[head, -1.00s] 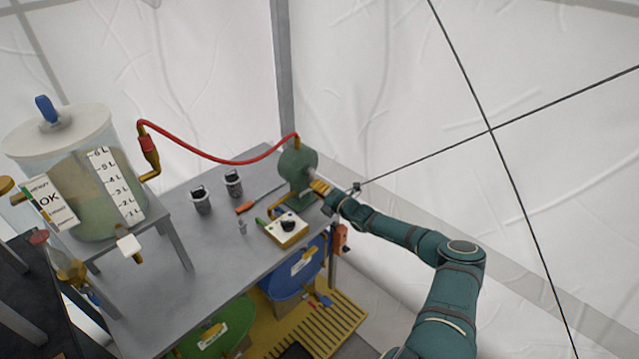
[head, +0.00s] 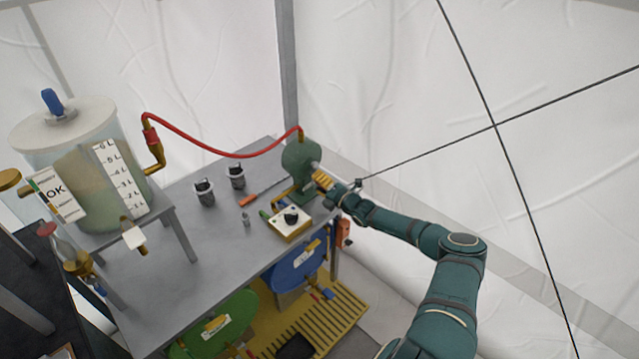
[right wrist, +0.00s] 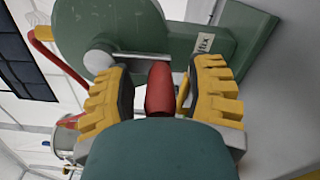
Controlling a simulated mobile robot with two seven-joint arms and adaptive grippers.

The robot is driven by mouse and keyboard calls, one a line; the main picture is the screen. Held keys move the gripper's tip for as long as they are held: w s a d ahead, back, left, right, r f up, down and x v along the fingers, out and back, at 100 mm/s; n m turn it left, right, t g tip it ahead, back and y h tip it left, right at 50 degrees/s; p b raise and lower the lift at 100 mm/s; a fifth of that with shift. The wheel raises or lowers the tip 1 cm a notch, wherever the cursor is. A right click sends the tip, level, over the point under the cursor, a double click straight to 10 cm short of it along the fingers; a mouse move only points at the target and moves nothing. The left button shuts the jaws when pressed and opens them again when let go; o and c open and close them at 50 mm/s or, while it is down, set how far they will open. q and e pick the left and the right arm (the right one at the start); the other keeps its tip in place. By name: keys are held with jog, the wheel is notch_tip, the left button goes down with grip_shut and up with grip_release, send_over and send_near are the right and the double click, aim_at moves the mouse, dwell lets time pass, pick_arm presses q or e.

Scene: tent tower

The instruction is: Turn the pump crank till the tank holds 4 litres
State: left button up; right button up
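The green pump (head: 301,160) stands at the back right corner of the grey table. It fills the top of the right wrist view (right wrist: 120,30). My right gripper (head: 324,180) is at the pump's right side. In the right wrist view its yellow fingers (right wrist: 160,95) stand on either side of the red crank handle (right wrist: 160,88), with gaps showing beside the handle. The clear tank (head: 75,165) at the left holds greenish liquid and has a white litre scale (head: 122,180). I cannot read the exact level. My left gripper is out of view.
A red hose (head: 220,152) runs from the pump to the tank. Two dark-topped canisters (head: 204,195), an orange-handled tool (head: 250,200) and a white-topped box with a black knob (head: 291,222) are on the table (head: 190,250).

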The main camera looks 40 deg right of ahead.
jog(key=shift+s+d, duration=0.1)
jog(key=shift+s, duration=0.05)
jog(key=s, duration=1.1)
jog(key=shift+s+d, duration=0.4)
